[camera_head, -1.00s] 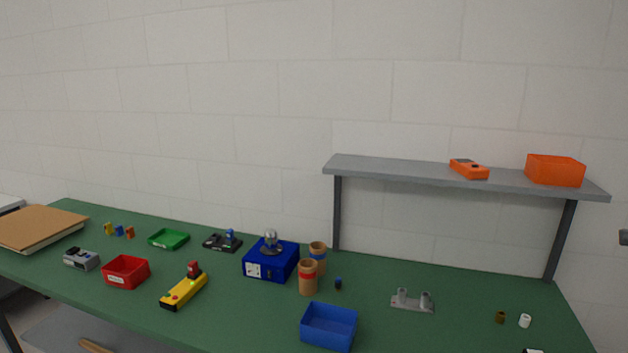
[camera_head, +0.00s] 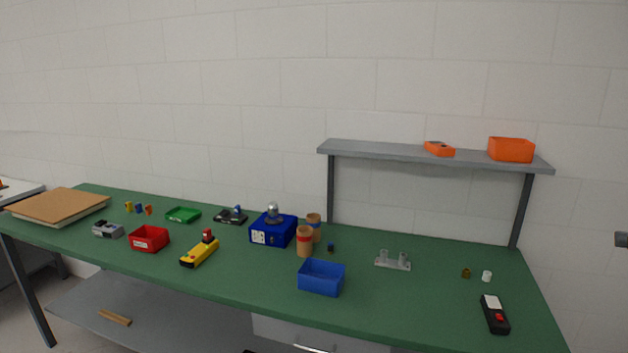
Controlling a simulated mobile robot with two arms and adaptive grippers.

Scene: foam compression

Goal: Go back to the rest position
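Neither of my grippers shows in the head view, and no arm of mine is in sight over the table. The green-topped table (camera_head: 230,278) stands ahead against the wall. On it stand a blue device (camera_head: 272,232) with a silver knob on top, a yellow tool (camera_head: 199,251) with a red and black top, a blue bin (camera_head: 321,277), a red bin (camera_head: 149,238) and a green tray (camera_head: 183,215).
A grey shelf (camera_head: 380,152) over the table's right part bears an orange bin (camera_head: 511,149) and an orange device (camera_head: 439,149). A grey fixture (camera_head: 393,261) and a black handheld device (camera_head: 494,314) lie at right. A brown board (camera_head: 58,205) lies far left.

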